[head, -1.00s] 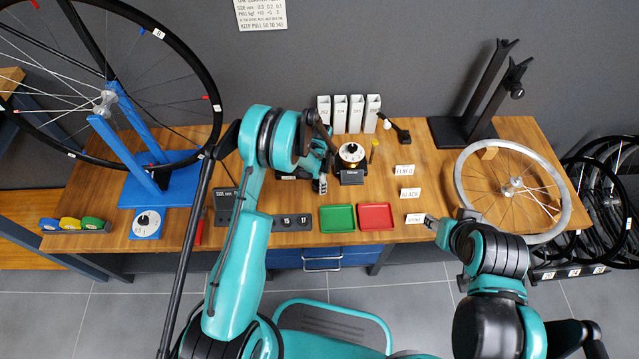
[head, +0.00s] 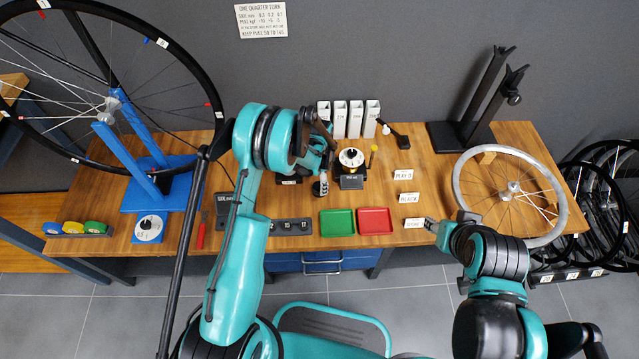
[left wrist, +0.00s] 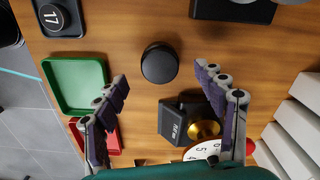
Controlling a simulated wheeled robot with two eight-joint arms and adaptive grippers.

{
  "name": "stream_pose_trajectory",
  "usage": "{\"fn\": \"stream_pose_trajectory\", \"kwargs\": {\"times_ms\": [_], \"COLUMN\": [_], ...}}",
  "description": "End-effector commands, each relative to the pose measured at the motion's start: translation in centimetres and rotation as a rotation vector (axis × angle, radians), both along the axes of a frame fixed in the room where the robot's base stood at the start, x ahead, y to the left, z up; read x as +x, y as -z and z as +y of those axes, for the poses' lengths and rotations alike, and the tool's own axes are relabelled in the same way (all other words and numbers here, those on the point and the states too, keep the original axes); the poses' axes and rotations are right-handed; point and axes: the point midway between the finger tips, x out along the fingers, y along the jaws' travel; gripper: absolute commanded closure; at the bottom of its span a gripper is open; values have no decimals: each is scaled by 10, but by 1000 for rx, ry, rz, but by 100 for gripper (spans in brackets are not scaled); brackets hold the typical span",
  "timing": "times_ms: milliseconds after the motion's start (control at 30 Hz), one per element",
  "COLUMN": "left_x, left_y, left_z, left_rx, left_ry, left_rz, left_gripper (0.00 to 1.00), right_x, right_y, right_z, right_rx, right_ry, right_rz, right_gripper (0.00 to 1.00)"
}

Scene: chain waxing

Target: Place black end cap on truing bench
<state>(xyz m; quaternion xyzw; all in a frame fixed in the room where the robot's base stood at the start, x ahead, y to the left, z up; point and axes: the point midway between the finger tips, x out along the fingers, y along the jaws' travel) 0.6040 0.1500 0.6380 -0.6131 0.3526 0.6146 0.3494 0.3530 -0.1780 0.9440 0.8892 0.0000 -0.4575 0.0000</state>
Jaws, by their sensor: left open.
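A round black piece (left wrist: 160,63), which looks like the black end cap, lies on the wooden bench top in the left wrist view. My left gripper (left wrist: 163,82) is open above the bench, with one finger on each side of the black piece in the picture; nothing is between its fingers. In the head view my left gripper (head: 321,187) is over the middle of the bench (head: 285,205), and the black piece cannot be made out there. My right gripper (head: 432,224) is at the bench's front edge by the small white labels; its jaws are too small to judge.
A green tray (head: 338,222) and a red tray (head: 375,221) lie near the front. A black gauge box (left wrist: 176,122) with a dial stands close to my left gripper. A wheel on a blue stand (head: 150,195) is at left, and a bare wheel (head: 460,205) lies at right.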

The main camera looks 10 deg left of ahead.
Motion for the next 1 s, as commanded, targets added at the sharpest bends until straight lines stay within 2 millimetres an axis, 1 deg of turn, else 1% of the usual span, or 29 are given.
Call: {"fn": "stream_pose_trajectory", "kwargs": {"times_ms": [33, 200, 300, 467, 567, 667, 700, 767, 800, 867, 900, 967, 1000], "left_x": [0, 0, 0, 0, -3, -11, -16, -27, -35, -49, -60, -76, -88], "left_y": [-17, -52, -67, -81, -102, -140, -159, -188, -207, -232, -248, -269, -282], "left_z": [0, 0, 0, 0, 2, 4, 5, 7, 9, 11, 12, 14, 16], "left_rx": [0, 0, 0, -1, -1, -5, -9, -16, -22, -34, -42, -57, -69], "left_ry": [0, 0, 0, -4, -36, -106, -143, -206, -250, -315, -357, -421, -463], "left_rz": [0, 0, 0, -3, -21, -63, -86, -123, -149, -186, -210, -247, -272], "left_gripper": [30, 30, 30, 30, 30, 30, 30, 30, 30, 30, 30, 30, 30], "right_x": [0, 0, 0, 0, 0, 0, 0, 0, 0, 0, 0, 0, 0], "right_y": [-9, -21, -26, -29, -29, -29, -29, -29, -29, -29, -29, -29, -29], "right_z": [0, 0, 0, 0, 0, 0, 0, 0, 0, 0, 0, 0, 0], "right_rx": [0, 0, 0, 0, 0, 0, 0, 0, 0, 0, 0, 0, 0], "right_ry": [0, 0, 0, 0, 0, 0, 0, 0, 0, 0, 0, 0, 0], "right_rz": [0, 0, 0, 0, 0, 0, 0, 0, 0, 0, 0, 0, 0], "right_gripper": [60, 60, 60, 60, 60, 60, 60, 60, 60, 60, 60, 60, 60]}}
